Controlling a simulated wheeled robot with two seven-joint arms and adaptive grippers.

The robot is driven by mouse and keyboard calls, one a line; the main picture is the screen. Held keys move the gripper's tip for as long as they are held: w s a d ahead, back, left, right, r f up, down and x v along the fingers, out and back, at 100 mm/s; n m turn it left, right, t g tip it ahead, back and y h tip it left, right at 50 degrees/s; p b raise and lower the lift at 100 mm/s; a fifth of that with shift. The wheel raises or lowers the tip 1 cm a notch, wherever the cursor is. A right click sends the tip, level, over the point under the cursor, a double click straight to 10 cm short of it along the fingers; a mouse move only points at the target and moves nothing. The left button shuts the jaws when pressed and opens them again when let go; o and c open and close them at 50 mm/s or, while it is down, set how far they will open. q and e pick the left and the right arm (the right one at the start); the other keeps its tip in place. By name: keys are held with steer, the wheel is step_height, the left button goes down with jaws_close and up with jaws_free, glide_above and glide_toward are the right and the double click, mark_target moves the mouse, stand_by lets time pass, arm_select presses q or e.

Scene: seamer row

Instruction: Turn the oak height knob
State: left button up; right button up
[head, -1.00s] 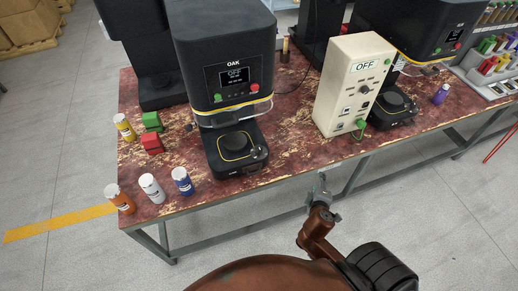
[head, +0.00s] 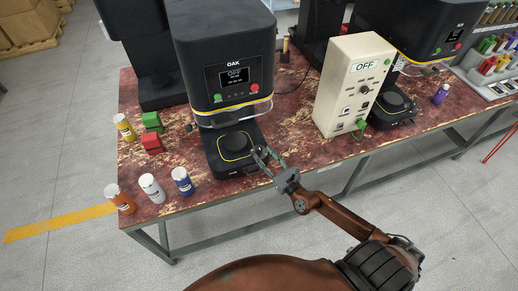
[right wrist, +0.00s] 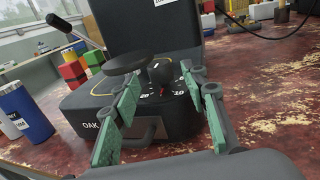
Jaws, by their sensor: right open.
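The OAK seamer (head: 224,60) is a black machine with an OAK label and a lit screen. Its base (head: 216,160) carries a round plate (head: 234,143) ringed in yellow. The oak height knob (right wrist: 161,72) is a small dark knob on the base's front corner, above a dial with numbers. My right gripper (head: 266,156) is at that corner in the head view. In the right wrist view, its green-padded fingers (right wrist: 160,80) are open, one on each side of the knob. I cannot tell whether they touch it. My left gripper is not in view.
A cream control box (head: 345,95) stands right of the seamer, with a second seamer (head: 430,30) behind it. Orange, white and blue bottles (head: 150,188) stand at the table's front left, near red and green blocks (head: 151,143). The table between seamer and box is clear.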

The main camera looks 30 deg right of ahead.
mark_target(261, 151)
steer(key=shift+w, duration=2.3)
jaws_close()
